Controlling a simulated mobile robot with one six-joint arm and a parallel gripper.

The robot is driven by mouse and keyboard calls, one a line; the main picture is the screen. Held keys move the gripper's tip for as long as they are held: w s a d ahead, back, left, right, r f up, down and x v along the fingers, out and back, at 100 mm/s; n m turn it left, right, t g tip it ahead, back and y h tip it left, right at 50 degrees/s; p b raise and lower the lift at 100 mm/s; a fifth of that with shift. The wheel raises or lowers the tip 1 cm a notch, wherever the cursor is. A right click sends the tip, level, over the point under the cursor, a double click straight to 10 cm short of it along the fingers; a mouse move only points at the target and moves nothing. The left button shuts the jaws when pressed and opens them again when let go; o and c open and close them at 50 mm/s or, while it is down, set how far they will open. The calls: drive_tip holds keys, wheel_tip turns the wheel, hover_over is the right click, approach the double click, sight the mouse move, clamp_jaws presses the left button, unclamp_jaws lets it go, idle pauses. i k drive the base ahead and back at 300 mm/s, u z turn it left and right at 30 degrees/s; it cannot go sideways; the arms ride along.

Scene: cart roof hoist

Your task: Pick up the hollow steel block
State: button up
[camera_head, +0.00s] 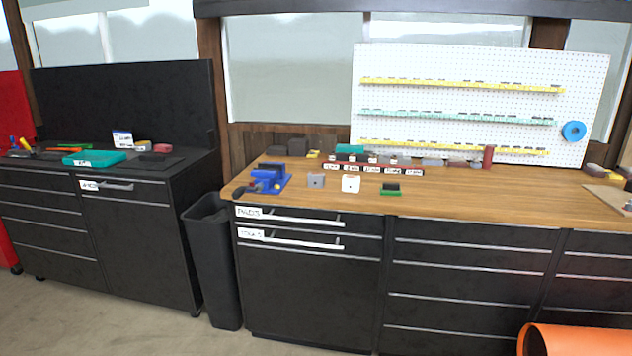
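A small grey block (316,180) stands on the wooden workbench (470,205), near its front left. It looks like steel with a small dark mark on its front; whether it is hollow is too small to tell. A white block (350,184) with a small dark spot stands just right of it, apart from it. My gripper is not in view.
A blue vise (264,180) stands left of the grey block. A green-based dark piece (391,189) lies to the right. Labelled small parts (368,169) line up behind. A black bin (212,260) stands between the workbench and the black cabinet (140,220). Floor at front left is clear.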

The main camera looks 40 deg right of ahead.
sight(315, 179)
drive_tip(key=z, duration=0.05)
drive_tip(key=i, duration=0.9)
drive_tip(key=u, duration=0.05)
